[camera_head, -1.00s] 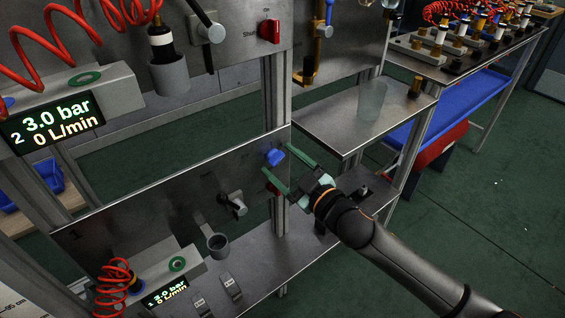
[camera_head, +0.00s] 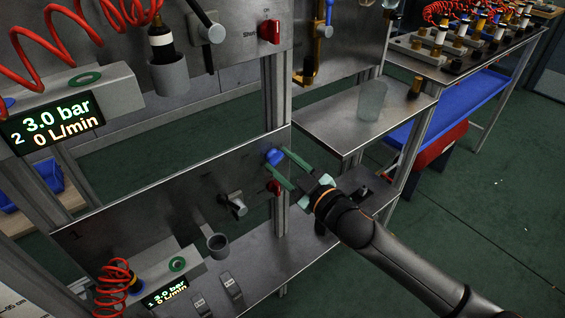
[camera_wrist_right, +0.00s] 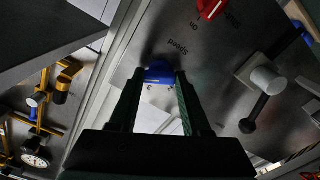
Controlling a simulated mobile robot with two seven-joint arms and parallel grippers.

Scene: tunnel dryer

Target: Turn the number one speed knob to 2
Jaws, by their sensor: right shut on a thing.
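The blue speed knob (camera_head: 272,155) is on the lower panel, the one marked 1, near its right upright. In the right wrist view the blue knob (camera_wrist_right: 159,70) sits beside the word "Speed". My right gripper (camera_head: 276,161) has its two green fingers on either side of the knob, shut on it. In the right wrist view the gripper (camera_wrist_right: 160,76) shows a finger at each side of the knob, hiding part of it. The knob's exact setting is too small to read. My left gripper is not in view.
A red switch (camera_head: 273,187) is just below the blue knob, close to my lower finger. A grey valve handle (camera_head: 234,204) and a grey cup (camera_head: 218,245) are to the left. A shelf with a clear beaker (camera_head: 371,101) stands to the right, behind my arm.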

